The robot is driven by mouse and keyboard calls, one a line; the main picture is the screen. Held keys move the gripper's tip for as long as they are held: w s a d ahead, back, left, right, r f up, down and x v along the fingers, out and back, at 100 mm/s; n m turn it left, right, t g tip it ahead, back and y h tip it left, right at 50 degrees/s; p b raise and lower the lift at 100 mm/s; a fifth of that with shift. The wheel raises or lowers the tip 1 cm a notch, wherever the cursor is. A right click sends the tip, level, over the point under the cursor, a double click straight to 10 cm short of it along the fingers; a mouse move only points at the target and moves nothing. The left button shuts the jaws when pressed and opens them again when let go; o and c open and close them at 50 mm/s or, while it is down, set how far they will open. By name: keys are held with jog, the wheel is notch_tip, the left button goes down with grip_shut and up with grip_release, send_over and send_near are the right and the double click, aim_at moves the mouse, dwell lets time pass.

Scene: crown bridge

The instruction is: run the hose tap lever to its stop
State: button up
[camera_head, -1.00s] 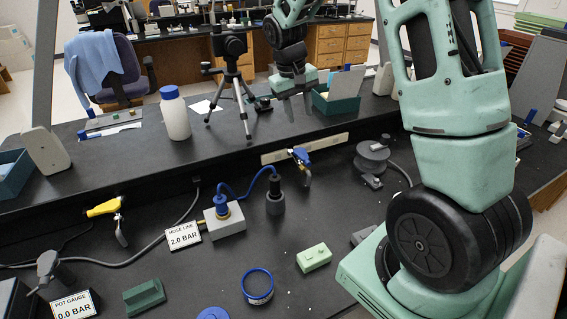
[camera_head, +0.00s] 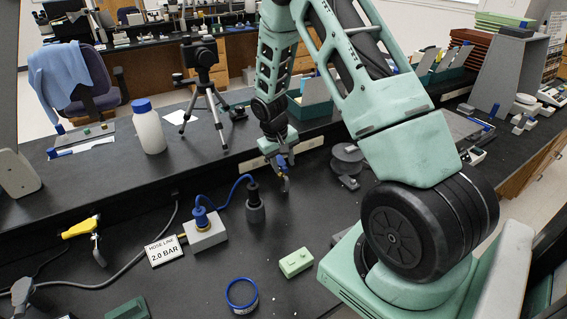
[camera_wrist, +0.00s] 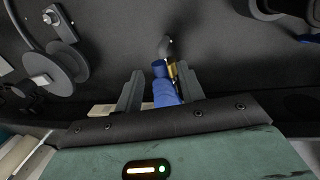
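A blue-handled tap (camera_head: 282,168) is on the low wall strip at the back of the bench, mostly hidden by my gripper in the head view. My gripper (camera_head: 276,150) reaches down over it. In the wrist view the blue lever (camera_wrist: 165,92) lies between the two fingers of my gripper (camera_wrist: 159,80), nearer the right finger, with a gap at the left one. The fingers are apart; contact on the right is unclear. A sign (camera_head: 164,249) reads "HOSE LINE 2.0 BAR". A second tap with a yellow lever (camera_head: 80,228) is at the left.
A grey box (camera_head: 205,235) with a blue hose (camera_head: 232,190) leading to a dark cylinder (camera_head: 255,210) is left of my gripper. A round grey fitting (camera_head: 347,158) is close on the right. A bottle (camera_head: 148,130) and tripod (camera_head: 205,90) stand on the shelf behind.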

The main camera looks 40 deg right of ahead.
jog(key=shift+d+f, duration=0.1)
jog(key=shift+f, duration=0.3)
jog(key=shift+c, duration=0.3)
grip_shut()
jog(key=w+a+m+g+y, duration=0.1)
jog(key=w+m, duration=0.6)
jog(key=m, duration=1)
jog(key=shift+a+g+y, duration=0.3)
jog(key=shift+a+y, duration=0.5)
jog(key=shift+a, duration=0.35)
